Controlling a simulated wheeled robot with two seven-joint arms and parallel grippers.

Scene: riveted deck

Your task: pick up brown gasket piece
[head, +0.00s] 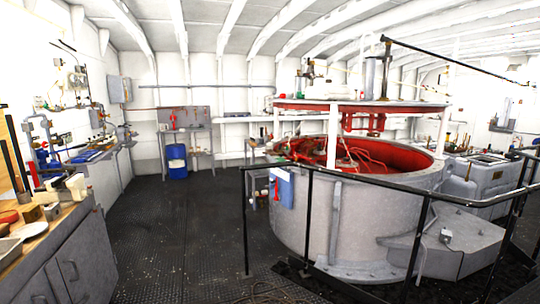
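I cannot make out a brown gasket piece for certain. A small brown block (32,213) stands on the wooden worktop at the left edge, among other small items, and I cannot tell whether it is the gasket. A darker small block (52,211) stands just right of it. Neither of my grippers is in view.
The grey cabinet (75,265) under the worktop fills the lower left. A large round grey tank (300,215) with a red interior stands at centre right, behind a black railing (365,192). A blue barrel (177,162) is at the back. The dark deck (175,230) between is clear.

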